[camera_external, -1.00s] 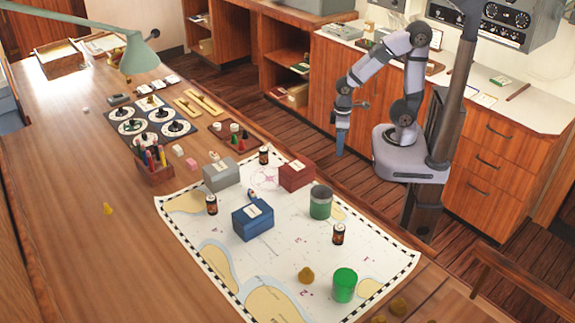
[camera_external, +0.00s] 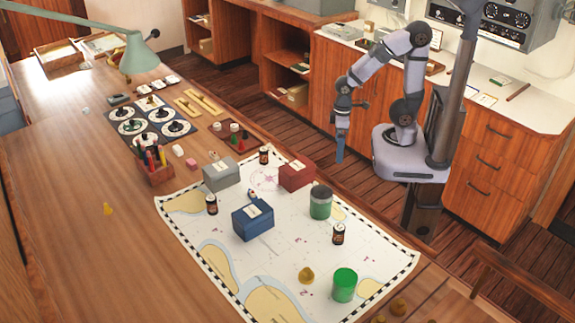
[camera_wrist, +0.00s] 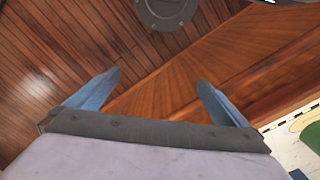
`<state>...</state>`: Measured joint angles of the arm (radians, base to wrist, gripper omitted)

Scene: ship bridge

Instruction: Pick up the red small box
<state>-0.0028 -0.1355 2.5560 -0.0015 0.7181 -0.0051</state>
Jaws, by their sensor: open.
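The red small box (camera_external: 296,175) sits on the upper right part of the chart (camera_external: 292,235), with a pale label on its top. My gripper (camera_external: 340,156) hangs pointing down beyond the table's far edge, up and to the right of the red box and apart from it. In the wrist view my gripper (camera_wrist: 158,95) shows two blue fingers spread wide with nothing between them. The red box does not show in the wrist view.
Near the red box on the chart are a grey box (camera_external: 221,175), a blue box (camera_external: 253,221), a dark green can (camera_external: 320,203) and small brown bottles. A bright green cup (camera_external: 344,286) stands at the front. Wooden cabinets stand behind my arm.

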